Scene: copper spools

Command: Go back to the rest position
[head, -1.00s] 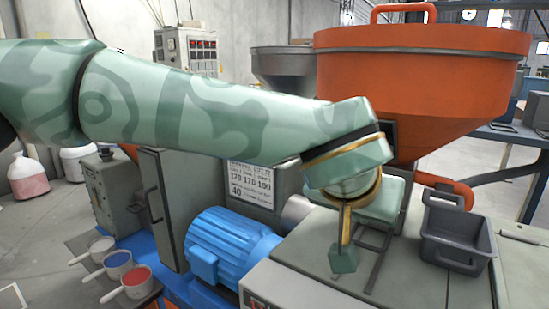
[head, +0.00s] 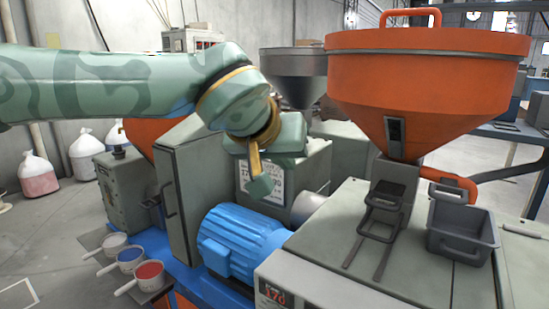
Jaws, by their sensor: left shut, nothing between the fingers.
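My left arm comes in from the left across the upper part of the head view. My left gripper (head: 260,187) points down, shut and empty, in front of the grey cabinet with the white number sign (head: 268,182). It hangs above and behind the blue motor (head: 240,240), apart from the machine as far as I can tell. My right gripper is not in view.
An orange hopper (head: 425,100) stands on the grey machine at right, beside a dark grey bin (head: 461,232). Several pots, one with red contents (head: 149,271), sit at lower left. White bags (head: 38,172) stand on the floor at far left.

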